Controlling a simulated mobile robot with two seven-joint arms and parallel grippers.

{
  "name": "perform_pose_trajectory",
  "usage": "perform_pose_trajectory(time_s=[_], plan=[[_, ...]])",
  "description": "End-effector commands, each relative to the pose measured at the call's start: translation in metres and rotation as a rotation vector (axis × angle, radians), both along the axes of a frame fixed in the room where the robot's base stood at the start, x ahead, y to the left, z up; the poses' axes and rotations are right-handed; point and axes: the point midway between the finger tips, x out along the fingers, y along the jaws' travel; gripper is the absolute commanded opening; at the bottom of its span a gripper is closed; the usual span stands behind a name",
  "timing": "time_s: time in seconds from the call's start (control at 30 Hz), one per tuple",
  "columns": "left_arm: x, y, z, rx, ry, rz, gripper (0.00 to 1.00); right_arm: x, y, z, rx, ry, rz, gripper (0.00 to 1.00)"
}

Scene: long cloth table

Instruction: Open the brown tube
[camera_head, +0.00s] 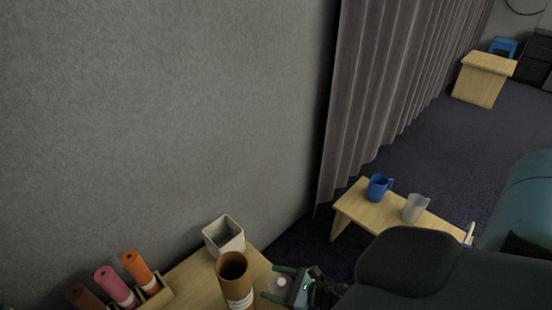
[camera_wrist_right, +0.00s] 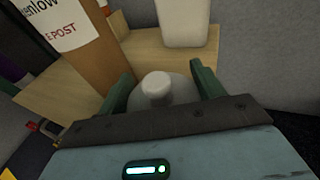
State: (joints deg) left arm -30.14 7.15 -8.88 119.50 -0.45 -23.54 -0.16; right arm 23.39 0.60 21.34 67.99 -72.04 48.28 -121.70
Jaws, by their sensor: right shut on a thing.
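The brown tube (camera_head: 235,270) stands upright on the wooden table, its top end open and dark inside. In the wrist view its side (camera_wrist_right: 98,55) shows a white printed label. My right gripper (camera_head: 276,283) is just right of the tube, apart from it. It is shut on a pale round cap with a knob (camera_wrist_right: 157,88), held between its green fingers (camera_wrist_right: 160,88). The cap also shows small in the head view (camera_head: 281,282). My left gripper is not in view.
A pale square pot (camera_head: 224,236) stands behind the tube. Orange (camera_head: 139,268), pink (camera_head: 115,286) and brown (camera_head: 84,297) rolls stand in a wooden holder at left. A low table (camera_head: 353,208) with a blue mug (camera_head: 378,187) and a pale mug (camera_head: 414,208) is at right.

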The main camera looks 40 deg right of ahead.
Motion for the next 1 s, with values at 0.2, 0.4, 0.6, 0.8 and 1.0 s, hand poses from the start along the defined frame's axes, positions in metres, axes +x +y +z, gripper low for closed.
perform_pose_trajectory(time_s=[0.2,0.4,0.6,0.8,1.0], plan=[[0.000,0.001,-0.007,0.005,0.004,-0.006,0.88,-0.001,0.001,-0.024,0.003,0.003,0.000,0.40],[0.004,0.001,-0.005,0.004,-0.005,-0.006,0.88,-0.001,0.001,-0.025,0.002,0.001,0.001,0.40],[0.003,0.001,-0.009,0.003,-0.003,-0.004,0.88,-0.002,0.001,-0.028,0.002,0.002,0.001,0.40],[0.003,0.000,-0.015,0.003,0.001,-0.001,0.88,-0.002,0.000,-0.032,0.001,0.003,0.000,0.40],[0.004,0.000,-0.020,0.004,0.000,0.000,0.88,-0.002,0.001,-0.037,0.000,0.004,-0.001,0.40]])
